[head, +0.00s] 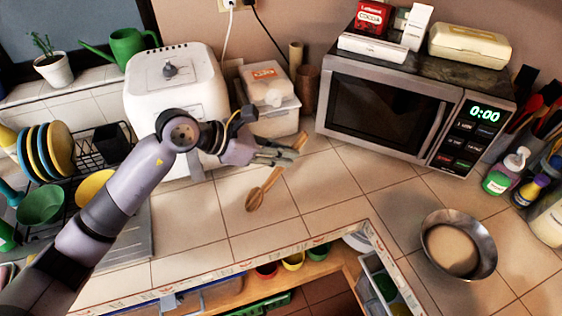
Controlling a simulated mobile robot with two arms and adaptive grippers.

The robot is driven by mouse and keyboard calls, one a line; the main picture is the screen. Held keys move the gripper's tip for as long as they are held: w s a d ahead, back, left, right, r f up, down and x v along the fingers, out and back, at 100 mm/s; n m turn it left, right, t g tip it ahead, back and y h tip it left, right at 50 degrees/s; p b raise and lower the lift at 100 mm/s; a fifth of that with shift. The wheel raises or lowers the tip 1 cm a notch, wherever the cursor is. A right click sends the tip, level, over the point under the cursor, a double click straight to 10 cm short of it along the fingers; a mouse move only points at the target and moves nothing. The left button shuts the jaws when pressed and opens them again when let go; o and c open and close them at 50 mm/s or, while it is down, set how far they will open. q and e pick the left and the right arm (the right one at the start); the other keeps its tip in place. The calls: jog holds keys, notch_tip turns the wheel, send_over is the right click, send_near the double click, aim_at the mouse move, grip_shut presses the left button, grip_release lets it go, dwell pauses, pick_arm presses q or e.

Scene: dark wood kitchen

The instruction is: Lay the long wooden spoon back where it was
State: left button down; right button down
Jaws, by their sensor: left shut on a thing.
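The long wooden spoon (267,190) slants over the tiled counter (321,188), its bowl toward the counter's front edge and its handle end up to the right. My left gripper (284,154) is shut on the spoon's upper handle, with the handle end showing past the fingers. I cannot tell whether the bowl touches the tiles or hangs just above them. My right gripper is not in view.
A white air fryer (176,85) stands behind my left arm, with a lidded container (266,92) next to it. A microwave (387,103) is at the back right. A metal bowl (485,251) sits at the right. A dish rack (95,160) is at the left.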

aim_at(279, 168)
pick_arm(q)
jog(key=shift+f, duration=0.65)
notch_tip(279, 168, down, 3)
jog(key=shift+f+p, duration=0.2)
jog(key=shift+p, duration=0.35)
jog(key=shift+f, duration=0.15)
jog(key=shift+f+b, duration=0.25)
jog(key=shift+b, duration=0.05)
jog(key=c, duration=1.5)
grip_release()
jog(key=shift+r, duration=0.1)
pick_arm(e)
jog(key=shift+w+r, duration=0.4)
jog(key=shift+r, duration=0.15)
